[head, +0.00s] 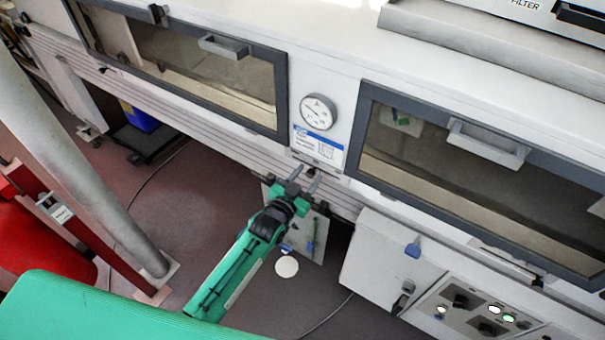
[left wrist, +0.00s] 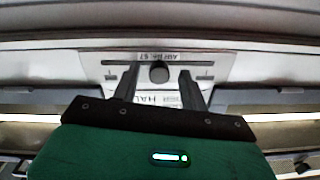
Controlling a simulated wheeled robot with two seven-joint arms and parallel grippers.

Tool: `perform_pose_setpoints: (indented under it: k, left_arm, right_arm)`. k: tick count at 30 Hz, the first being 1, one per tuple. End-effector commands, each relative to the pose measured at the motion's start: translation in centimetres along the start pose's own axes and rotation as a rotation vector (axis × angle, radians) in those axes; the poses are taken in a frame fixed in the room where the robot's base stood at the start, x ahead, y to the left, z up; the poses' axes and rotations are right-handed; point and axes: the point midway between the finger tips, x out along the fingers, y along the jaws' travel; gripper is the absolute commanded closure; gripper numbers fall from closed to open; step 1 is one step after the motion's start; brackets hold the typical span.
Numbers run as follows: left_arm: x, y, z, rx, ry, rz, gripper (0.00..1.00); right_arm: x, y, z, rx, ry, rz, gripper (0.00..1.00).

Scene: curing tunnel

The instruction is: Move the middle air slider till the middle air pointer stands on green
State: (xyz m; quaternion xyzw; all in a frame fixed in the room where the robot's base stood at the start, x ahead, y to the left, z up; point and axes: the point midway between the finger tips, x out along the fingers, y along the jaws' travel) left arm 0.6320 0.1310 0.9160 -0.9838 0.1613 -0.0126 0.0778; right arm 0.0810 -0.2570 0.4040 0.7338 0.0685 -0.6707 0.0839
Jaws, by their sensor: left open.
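The air slider's dark round knob (left wrist: 159,73) sits near the middle of its slot on a pale label plate (left wrist: 225,62) in the left wrist view. My left gripper (left wrist: 159,88) is open, with one finger on each side of the knob in that view. I cannot tell whether either finger touches it. In the head view my left gripper (head: 305,178) is just in front of the small slider plate below the dial, between the two windows. The round white dial (head: 318,112) has a dark needle; its colour zones are too small to read. My right gripper is out of view.
Dark-framed windows with handles flank the dial: a left window (head: 210,65) and a right window (head: 460,170). A control box (head: 390,265) with knobs and lit buttons juts out at lower right. A grey post (head: 80,150) stands at left. Open floor lies below the tunnel.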

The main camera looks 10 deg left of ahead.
Motion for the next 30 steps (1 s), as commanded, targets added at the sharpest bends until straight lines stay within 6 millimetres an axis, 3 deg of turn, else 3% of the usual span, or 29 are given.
perform_pose_setpoints:
  k: [11, 18, 25, 30]
  left_arm:
    - [0.5, 0.0, 0.0, 0.0, 0.0, 0.0, 0.56]
    - [0.5, 0.0, 0.0, 0.0, 0.0, 0.0, 1.0]
    - [0.5, 0.5, -0.1, -0.002, 0.0, 0.0, 1.0]
    - [0.4, 2.5, -0.4, -0.005, -0.001, 0.0, 1.0]
  right_arm:
    - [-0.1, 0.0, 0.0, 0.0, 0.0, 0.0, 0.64]
    - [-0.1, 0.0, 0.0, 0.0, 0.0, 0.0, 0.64]
    - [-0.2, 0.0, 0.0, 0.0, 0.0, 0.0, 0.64]
    - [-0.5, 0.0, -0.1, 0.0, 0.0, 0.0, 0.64]
